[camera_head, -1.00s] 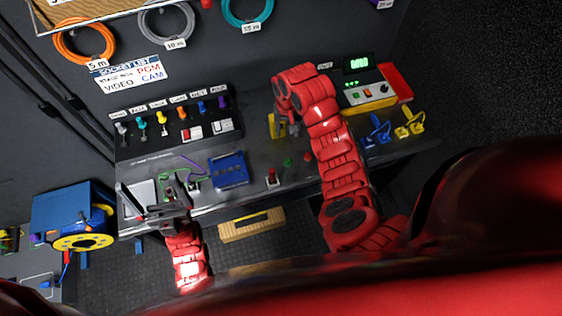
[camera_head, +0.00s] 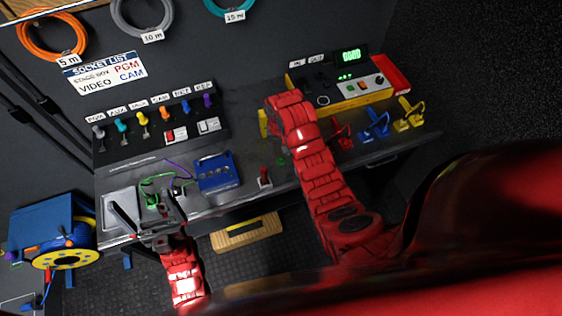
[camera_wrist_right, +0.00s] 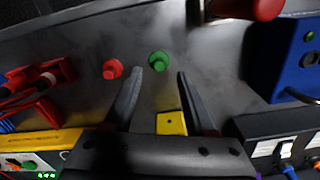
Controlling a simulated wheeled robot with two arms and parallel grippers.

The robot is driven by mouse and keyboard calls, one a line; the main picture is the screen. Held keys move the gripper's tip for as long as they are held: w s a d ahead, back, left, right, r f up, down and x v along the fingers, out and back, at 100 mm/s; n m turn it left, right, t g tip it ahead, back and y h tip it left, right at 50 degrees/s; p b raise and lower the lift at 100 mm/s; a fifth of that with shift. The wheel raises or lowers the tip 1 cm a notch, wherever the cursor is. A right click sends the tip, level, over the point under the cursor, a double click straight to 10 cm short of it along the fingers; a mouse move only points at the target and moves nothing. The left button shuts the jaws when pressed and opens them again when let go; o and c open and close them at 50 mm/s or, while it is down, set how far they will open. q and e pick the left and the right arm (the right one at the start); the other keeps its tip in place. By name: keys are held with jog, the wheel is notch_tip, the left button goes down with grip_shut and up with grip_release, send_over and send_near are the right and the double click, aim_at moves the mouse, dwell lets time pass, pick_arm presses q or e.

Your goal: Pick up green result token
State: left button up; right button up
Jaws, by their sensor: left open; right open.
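The green result token (camera_head: 281,161) is a small green knob-like piece on the grey bench, just left of my right arm in the head view. In the right wrist view the green token (camera_wrist_right: 158,61) stands on the bench beyond the fingertips, roughly centred between them and apart from both. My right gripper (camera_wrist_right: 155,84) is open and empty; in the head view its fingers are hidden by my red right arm. My left gripper (camera_head: 149,213) is open at the front left of the bench, near green and purple cables.
A red token (camera_wrist_right: 112,69) stands left of the green one in the wrist view. A yellow block (camera_wrist_right: 171,122) lies between my right fingers' bases. Red, blue and yellow connectors (camera_head: 376,126) lie to the right.

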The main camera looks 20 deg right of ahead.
aim_at(281, 158)
notch_tip(281, 158, down, 3)
jog(key=shift+s+r+p, duration=0.15)
jog(key=shift+p, duration=0.95)
jog(key=shift+f, duration=0.55)
jog(key=shift+c, duration=0.3)
grip_shut()
